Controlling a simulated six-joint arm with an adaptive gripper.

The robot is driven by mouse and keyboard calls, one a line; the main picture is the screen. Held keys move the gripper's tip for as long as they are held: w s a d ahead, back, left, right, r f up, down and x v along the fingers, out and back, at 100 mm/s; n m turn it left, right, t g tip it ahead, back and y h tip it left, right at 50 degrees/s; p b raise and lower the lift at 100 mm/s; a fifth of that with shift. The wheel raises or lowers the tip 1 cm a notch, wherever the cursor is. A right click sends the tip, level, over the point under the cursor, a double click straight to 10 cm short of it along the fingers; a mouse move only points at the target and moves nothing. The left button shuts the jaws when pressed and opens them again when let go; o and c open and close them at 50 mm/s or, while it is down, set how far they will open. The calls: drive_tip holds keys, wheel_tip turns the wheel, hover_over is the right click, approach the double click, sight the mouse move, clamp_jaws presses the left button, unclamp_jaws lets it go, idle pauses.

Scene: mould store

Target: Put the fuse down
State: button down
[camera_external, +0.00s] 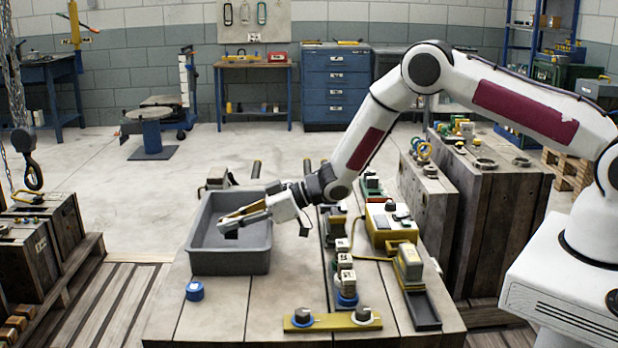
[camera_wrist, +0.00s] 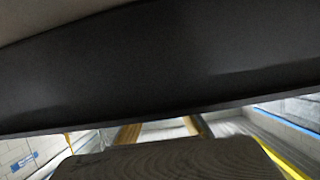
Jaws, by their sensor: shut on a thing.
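My gripper (camera_external: 242,217) reaches left from the wrist, low over the open grey bin (camera_external: 228,262) on the wooden bench. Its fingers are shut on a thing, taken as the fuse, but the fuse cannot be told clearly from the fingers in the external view. The fingertips lie over the inside of the bin, near its right half; their height above its floor cannot be told. In the wrist view a wide dark band crosses the picture, above a grey ridged surface (camera_wrist: 170,160). I cannot tell which part there is the fuse.
A blue round piece (camera_external: 195,290) lies in front of the bin. A yellow bar with two knobs (camera_external: 333,320) lies at the bench front. A row of small blocks (camera_external: 345,270), a yellow box (camera_external: 388,228) and a dark tray (camera_external: 423,312) stand to the right.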

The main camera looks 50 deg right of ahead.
drive_tip(key=shift+f, duration=0.6)
drive_tip(key=shift+f, duration=0.1)
drive_tip(key=c, duration=2)
unclamp_jaws()
drive_tip(key=shift+v, duration=1.6)
drive_tip(key=shift+r, duration=3.55)
